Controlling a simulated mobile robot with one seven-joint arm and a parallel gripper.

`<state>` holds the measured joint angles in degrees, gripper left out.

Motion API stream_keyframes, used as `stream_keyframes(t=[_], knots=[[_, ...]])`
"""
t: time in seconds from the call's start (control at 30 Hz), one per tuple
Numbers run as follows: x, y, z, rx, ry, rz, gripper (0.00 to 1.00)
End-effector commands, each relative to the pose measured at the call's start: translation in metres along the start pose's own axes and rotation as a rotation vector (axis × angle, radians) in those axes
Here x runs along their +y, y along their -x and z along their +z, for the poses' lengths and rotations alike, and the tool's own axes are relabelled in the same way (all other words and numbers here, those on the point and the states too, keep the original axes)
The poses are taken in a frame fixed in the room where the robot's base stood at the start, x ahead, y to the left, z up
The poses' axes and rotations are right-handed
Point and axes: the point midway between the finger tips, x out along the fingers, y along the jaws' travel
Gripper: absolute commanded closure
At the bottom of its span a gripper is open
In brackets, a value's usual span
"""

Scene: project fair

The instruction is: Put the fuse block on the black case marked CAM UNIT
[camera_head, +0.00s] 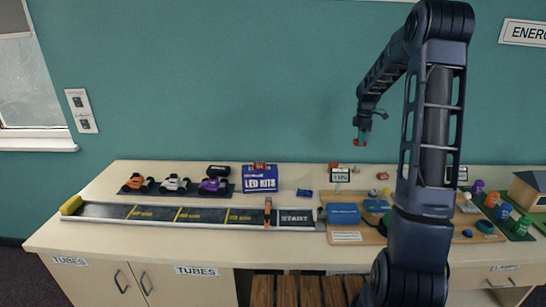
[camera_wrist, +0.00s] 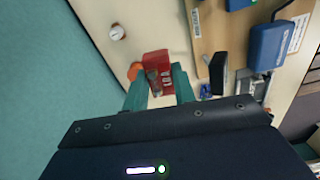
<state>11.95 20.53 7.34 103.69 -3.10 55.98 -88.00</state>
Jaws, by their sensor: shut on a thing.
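My gripper (camera_head: 363,138) is high above the back of the table, in front of the teal wall. In the wrist view its teal fingers (camera_wrist: 158,92) are shut on a red block (camera_wrist: 156,62) with pale marks, which appears to be the fuse block. The red of the held block (camera_head: 364,143) also shows below the fingers in the head view. A small black case (camera_head: 219,171) lies at the back left of the table, behind the toy cars; its lettering is too small to read, so I cannot confirm the CAM UNIT mark.
Toy cars (camera_head: 174,184) sit in front of the case, and a long track (camera_head: 160,214) runs along the table. A small display (camera_head: 340,175) stands below my gripper.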

Motion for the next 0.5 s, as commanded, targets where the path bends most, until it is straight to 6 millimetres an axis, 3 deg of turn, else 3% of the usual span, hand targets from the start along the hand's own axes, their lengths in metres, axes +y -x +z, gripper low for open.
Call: stream_keyframes(t=[0.13, 0.23, 0.5], knots=[[0.007, 0.002, -0.012, 0.000, 0.006, 0.000, 0.96], [0.020, 0.004, -0.036, 0.001, 0.013, 0.001, 0.96], [0.062, 0.014, -0.141, 0.001, 0.037, 0.001, 0.96]])
